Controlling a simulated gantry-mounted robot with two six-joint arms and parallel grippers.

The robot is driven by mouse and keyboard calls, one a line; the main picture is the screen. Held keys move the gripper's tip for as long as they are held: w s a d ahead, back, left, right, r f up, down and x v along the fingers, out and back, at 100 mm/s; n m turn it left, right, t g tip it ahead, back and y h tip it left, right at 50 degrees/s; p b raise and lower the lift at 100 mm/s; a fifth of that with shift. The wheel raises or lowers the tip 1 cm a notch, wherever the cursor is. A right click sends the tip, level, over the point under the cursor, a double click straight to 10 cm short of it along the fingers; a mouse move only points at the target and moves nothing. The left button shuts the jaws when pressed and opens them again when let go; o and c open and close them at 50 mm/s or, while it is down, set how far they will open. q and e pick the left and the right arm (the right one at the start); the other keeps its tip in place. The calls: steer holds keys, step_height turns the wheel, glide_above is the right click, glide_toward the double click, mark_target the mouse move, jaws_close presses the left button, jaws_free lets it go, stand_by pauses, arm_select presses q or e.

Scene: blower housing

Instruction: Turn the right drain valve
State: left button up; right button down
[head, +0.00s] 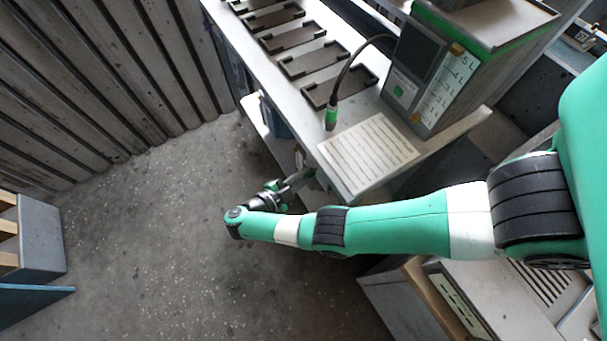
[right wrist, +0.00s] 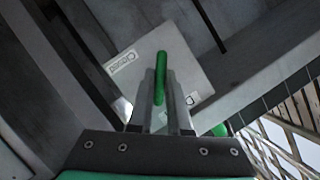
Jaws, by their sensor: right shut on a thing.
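My right gripper (head: 302,177) reaches the side of the bench below its top edge in the head view. In the right wrist view the right gripper (right wrist: 161,88) is shut on the green valve handle (right wrist: 161,62), with one finger on each side of it. The valve body behind the handle is hidden. My left gripper is not in view.
The bench top (head: 367,190) is above the gripper. It carries a row of dark trays (head: 312,60), a machine with a screen (head: 423,55) and a green-banded probe (head: 331,117) on a cable. Open floor (head: 150,240) lies left. A grey box (head: 40,237) stands at far left.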

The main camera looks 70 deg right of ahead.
steer(key=m+h+b, duration=0.1)
steer(key=m, duration=0.1)
steer(key=m+h+b, duration=0.1)
steer(key=m, duration=0.2)
steer(key=m+h, duration=0.2)
steer(key=m, duration=0.1)
steer(key=shift+s+f+t+b, duration=0.1)
steer(key=shift+f+t+b, duration=0.15)
steer(key=shift+t+b, duration=0.15)
steer(key=shift+m, duration=0.3)
stand_by(0.3)
steer(key=c, duration=0.9)
jaws_free()
steer(key=shift+o, duration=0.2)
steer(key=shift+a, duration=0.2)
